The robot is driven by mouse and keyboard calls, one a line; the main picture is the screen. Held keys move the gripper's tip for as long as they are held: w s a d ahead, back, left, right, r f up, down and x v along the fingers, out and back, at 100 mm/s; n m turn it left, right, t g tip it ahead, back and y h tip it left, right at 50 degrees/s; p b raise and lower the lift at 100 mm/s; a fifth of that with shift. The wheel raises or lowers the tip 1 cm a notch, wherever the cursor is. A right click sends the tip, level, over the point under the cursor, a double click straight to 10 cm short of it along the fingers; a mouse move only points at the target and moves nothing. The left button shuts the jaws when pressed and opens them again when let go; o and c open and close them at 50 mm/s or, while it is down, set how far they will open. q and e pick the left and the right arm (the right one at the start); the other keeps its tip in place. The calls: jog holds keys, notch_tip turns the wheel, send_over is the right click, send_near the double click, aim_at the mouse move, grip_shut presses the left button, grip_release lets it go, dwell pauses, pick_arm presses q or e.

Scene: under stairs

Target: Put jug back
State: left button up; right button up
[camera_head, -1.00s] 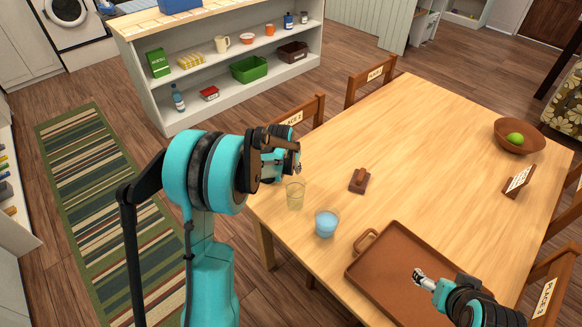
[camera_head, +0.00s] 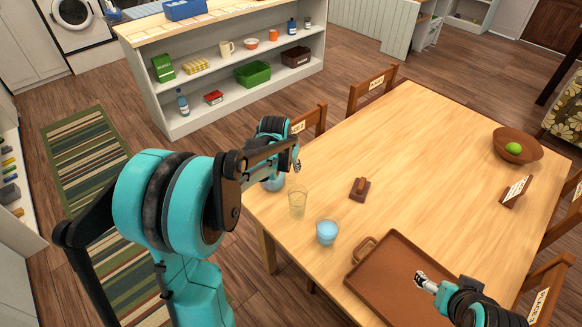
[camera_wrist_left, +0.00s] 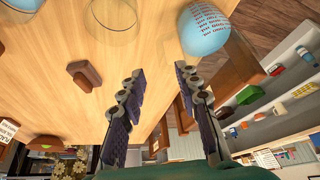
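A rounded light-blue vessel with rows of red print (camera_wrist_left: 203,28), which may be the jug, stands on the table by its edge. In the head view a pale blue part of it (camera_head: 273,183) shows below my left forearm; the rest is hidden. My left gripper (camera_head: 297,165) is above the table's near left edge. In the left wrist view my left gripper (camera_wrist_left: 160,73) has its fingers apart with nothing between them, and the vessel is beyond the right finger. My right gripper (camera_head: 421,279) is over the brown tray (camera_head: 389,242); its finger gap is too small to judge.
A clear glass (camera_head: 297,201) and a cup of blue liquid (camera_head: 327,231) stand near the left gripper. A brown wooden block (camera_head: 360,189) lies behind them. A white shelf (camera_head: 210,100) holds a cream pitcher (camera_head: 226,48) and bins. The table's middle is clear.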

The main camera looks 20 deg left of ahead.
pick_arm(q)
jog(key=s+d+r+t, duration=0.1)
jog(key=s+d+r, duration=0.6)
jog(key=s, duration=0.3)
jog(key=s+d+t, duration=0.1)
jog(key=s+d, duration=0.4)
jog(key=s, duration=0.8)
jog(key=shift+s+f+m+h, duration=0.2)
jog(key=shift+m+h, duration=0.1)
jog(key=shift+m, duration=0.1)
